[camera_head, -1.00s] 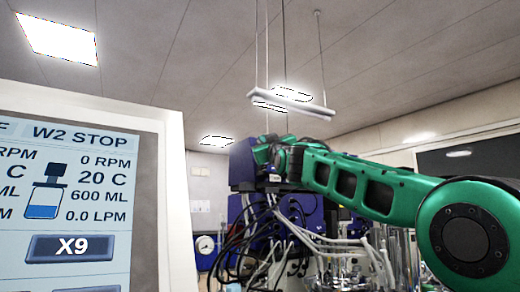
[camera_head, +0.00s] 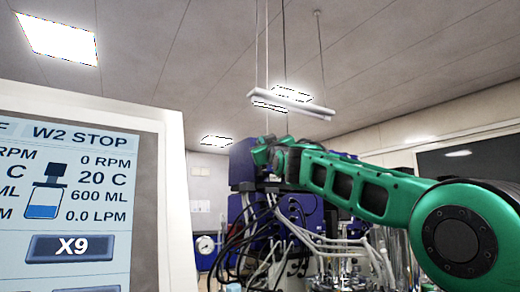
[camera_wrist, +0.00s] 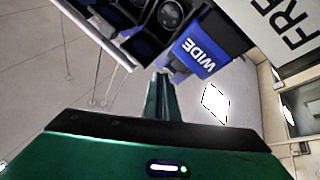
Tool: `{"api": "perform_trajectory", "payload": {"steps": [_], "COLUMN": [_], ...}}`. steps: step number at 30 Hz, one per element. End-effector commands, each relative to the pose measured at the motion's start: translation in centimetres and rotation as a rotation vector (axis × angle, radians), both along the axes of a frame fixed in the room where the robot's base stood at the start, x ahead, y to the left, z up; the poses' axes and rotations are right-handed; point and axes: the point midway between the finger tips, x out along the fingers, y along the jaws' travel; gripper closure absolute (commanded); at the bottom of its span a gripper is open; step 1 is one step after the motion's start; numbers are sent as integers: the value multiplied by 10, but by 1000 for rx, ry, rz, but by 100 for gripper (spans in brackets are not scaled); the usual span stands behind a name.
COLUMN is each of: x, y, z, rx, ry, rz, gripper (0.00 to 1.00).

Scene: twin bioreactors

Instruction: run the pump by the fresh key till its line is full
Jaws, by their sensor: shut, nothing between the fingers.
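My gripper (camera_wrist: 160,80) is shut and empty in the wrist view, its fingertips close to the lower edge of a dark pump panel. A blue key marked WIDE (camera_wrist: 205,50) is just right of the fingertips; I cannot tell whether they touch anything. A white label with the letters FRE (camera_wrist: 283,25), cut off by the frame, is at the upper right. A dark round part (camera_wrist: 170,14) is on the panel above. In the head view my green arm reaches to the blue unit (camera_head: 242,165); my fingertips are hidden there. No pump line can be made out.
A screen (camera_head: 75,200) at the left of the head view reads W2 STOP, 0 RPM, 20 C, 600 ML, 0.0 LPM and X9. Many cables (camera_head: 260,240) and glassware hang or stand below my arm.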

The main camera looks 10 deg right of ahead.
Motion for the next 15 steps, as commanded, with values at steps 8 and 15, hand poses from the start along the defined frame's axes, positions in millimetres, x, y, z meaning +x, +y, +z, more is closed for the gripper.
{"api": "perform_trajectory", "payload": {"steps": [8,15], "x": [3,5], "y": [1,2], "z": [-1,-2], "rx": [0,0], "ry": [0,1], "rz": [1,0], "gripper": [100,100]}}
